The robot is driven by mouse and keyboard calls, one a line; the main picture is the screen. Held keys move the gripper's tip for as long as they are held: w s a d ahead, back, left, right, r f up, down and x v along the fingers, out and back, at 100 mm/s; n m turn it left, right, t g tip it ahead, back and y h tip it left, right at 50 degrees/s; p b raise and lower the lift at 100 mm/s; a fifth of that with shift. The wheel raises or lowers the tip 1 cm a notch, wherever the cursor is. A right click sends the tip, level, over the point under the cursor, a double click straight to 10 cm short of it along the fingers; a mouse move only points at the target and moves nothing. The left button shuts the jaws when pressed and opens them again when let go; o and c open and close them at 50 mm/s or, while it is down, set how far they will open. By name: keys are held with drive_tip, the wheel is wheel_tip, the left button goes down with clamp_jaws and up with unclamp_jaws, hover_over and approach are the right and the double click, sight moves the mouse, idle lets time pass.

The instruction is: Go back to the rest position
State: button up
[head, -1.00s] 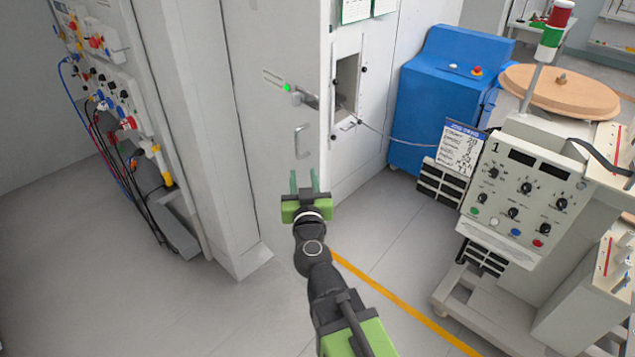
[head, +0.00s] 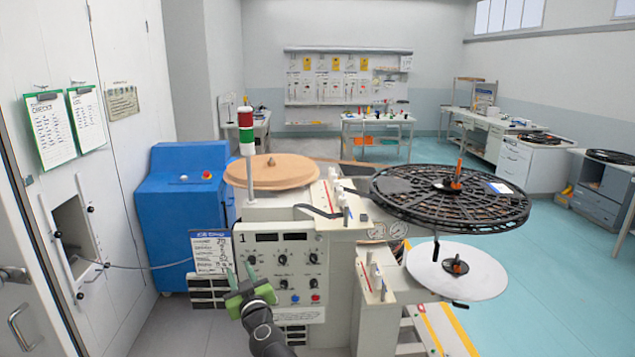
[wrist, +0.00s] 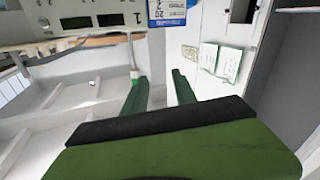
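My gripper (head: 242,278) is green and black and stands at the low middle-left of the head view, in front of the grey-white control panel of the station marked 1 (head: 275,262). In the wrist view its two green fingers (wrist: 160,92) are spread apart with nothing between them. From the head view I cannot tell whether the fingers touch the panel or how far they are from it.
A rewind station carries a tan disc (head: 272,172), a large black reel (head: 450,195) and a white disc (head: 457,272). A blue machine (head: 180,215) stands left, beside a white wall with an open hatch (head: 75,235). Teal floor (head: 560,290) is clear at right.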

drive_tip(key=w+d+f+g, duration=0.1)
drive_tip(key=w+d+f, duration=0.15)
drive_tip(key=d, duration=0.45)
drive_tip(key=w+d+f, duration=0.1)
drive_tip(key=w+d, duration=0.3)
drive_tip(key=d, duration=0.4)
drive_tip(key=d+f+g+h, duration=0.35)
drive_tip(key=d+f, duration=0.45)
drive_tip(key=d, duration=0.4)
drive_tip(key=s+d+f+m+g+h, duration=0.2)
drive_tip(key=s+d+f+m+g, duration=0.2)
drive_tip(key=s, duration=0.5)
drive_tip(key=s+d+f+m+g+h, duration=0.3)
drive_tip(key=s+d+f+g, duration=0.4)
drive_tip(key=s+d, duration=0.3)
drive_tip(key=shift+s+d+f+m, duration=0.15)
drive_tip(key=shift+d+f+m, duration=0.35)
drive_tip(key=shift+d+f, duration=0.35)
drive_tip(key=shift+a+g, duration=0.1)
drive_tip(key=shift+g, duration=0.15)
